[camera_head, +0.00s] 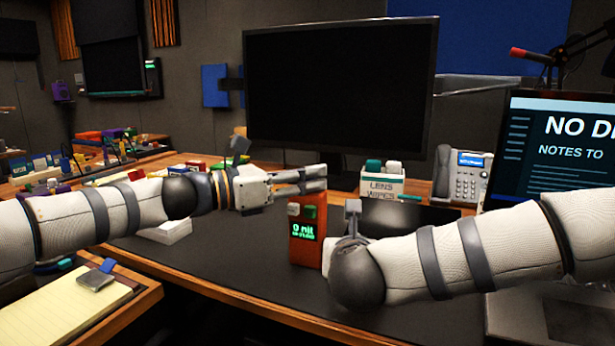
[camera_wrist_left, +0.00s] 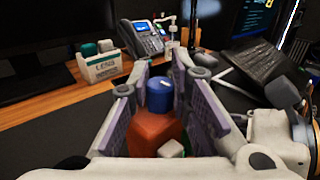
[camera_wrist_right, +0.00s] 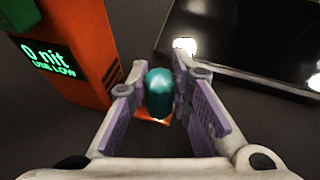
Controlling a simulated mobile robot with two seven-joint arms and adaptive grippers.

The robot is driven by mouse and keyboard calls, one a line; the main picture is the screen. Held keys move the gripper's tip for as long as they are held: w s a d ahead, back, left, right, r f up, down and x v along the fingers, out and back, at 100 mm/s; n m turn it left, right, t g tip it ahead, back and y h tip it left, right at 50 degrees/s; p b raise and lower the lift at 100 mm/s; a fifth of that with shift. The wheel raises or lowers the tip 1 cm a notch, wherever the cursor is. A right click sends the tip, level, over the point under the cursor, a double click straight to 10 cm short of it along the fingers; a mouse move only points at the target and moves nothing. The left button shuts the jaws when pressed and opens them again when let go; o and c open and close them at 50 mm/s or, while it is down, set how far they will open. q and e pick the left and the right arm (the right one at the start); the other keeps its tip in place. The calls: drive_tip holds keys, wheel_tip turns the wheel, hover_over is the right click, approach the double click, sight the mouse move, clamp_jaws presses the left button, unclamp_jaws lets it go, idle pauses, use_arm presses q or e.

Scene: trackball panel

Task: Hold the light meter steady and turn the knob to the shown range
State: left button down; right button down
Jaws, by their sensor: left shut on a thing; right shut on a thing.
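The light meter (camera_head: 306,240) is an upright orange box on the dark desk mat. Its green display reads "0 nit" with "USE LOW" below; a white button and a green button sit above it. My left gripper (camera_head: 322,178) is at the meter's top and shut on it; the left wrist view shows its orange body (camera_wrist_left: 152,132) and a blue cylinder (camera_wrist_left: 160,95) between the pads. My right gripper (camera_wrist_right: 161,84) is right of the meter, shut on a teal rounded cylinder (camera_wrist_right: 159,95) with orange at its base. My right wrist partly hides this in the head view.
A lens wipes box (camera_head: 382,185) and a desk phone (camera_head: 463,173) stand behind, below a large dark monitor (camera_head: 335,85). A black tablet (camera_wrist_right: 255,45) lies right of the meter. A yellow notepad (camera_head: 60,305) is front left. The mat in front of the meter is clear.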

use_arm(q)
drive_tip(key=shift+s+f+m+g, duration=0.1)
drive_tip(key=shift+m+g, duration=0.2)
drive_tip(key=c, duration=1.4)
unclamp_jaws()
drive_tip(key=shift+c, duration=0.2)
drive_tip(key=v, duration=1.2)
drive_tip(key=shift+f, duration=0.15)
drive_tip(key=shift+a, duration=0.15)
drive_tip(key=s+a+r, duration=0.3)
drive_tip(key=a, duration=0.4)
drive_tip(key=shift+s, duration=0.1)
drive_tip(key=shift+c, duration=0.5)
